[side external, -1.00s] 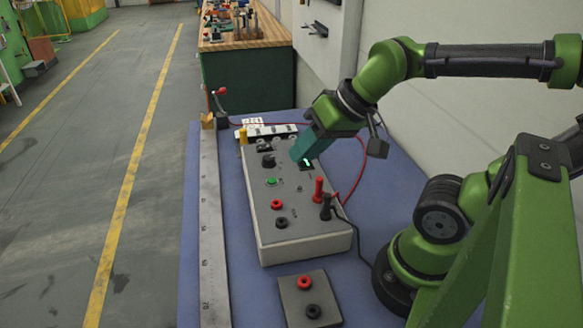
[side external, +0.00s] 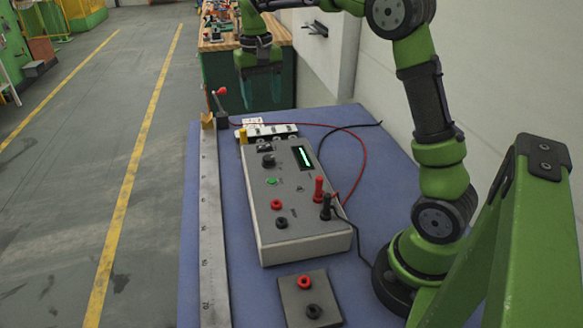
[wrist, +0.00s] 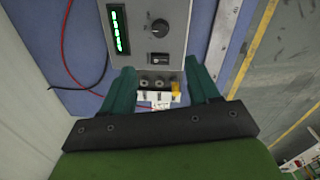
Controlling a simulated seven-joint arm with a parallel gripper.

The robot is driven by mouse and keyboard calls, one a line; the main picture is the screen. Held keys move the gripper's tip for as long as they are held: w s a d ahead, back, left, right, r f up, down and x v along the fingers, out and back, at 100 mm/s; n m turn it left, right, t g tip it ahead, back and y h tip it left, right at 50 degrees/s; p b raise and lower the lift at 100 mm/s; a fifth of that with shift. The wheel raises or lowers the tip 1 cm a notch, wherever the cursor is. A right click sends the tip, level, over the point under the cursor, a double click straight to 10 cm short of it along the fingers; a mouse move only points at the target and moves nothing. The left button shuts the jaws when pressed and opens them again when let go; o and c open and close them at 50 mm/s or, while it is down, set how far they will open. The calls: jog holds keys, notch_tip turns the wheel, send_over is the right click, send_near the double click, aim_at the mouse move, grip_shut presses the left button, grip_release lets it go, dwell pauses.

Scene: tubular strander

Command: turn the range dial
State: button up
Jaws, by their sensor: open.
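The range dial is a black round knob (side external: 268,161) on the top face of the grey instrument box (side external: 300,236), near its far end. In the wrist view the dial (wrist: 160,28) is beyond my fingertips, with its pointer line visible. My gripper (side external: 262,100) is raised above the far end of the blue table, beyond the box. In the wrist view my gripper (wrist: 155,77) has its two teal fingers spread with nothing held between them. It is apart from the dial. A lit green display (side external: 303,157) sits beside the dial.
Red and black plugs (side external: 322,197) stand upright in the box, with cables trailing. A white terminal strip (side external: 268,132) lies at the box's far end, with a yellow piece (side external: 242,136) beside it. A steel ruler (side external: 211,230) runs along the table's left edge. A socket plate (side external: 310,300) lies nearer.

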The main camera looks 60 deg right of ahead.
aim_at(268, 157)
jog(key=f, duration=1.6)
jog(key=shift+s+d+f, duration=0.25)
jog(key=shift+f, duration=0.05)
jog(key=c, duration=1)
jog(key=shift+n, duration=0.4)
jog(key=n, duration=0.3)
jog(key=shift+r+n, duration=0.1)
jog(key=shift+n, duration=0.2)
jog(key=shift+n+t, duration=0.3)
jog(key=shift+n, duration=2)
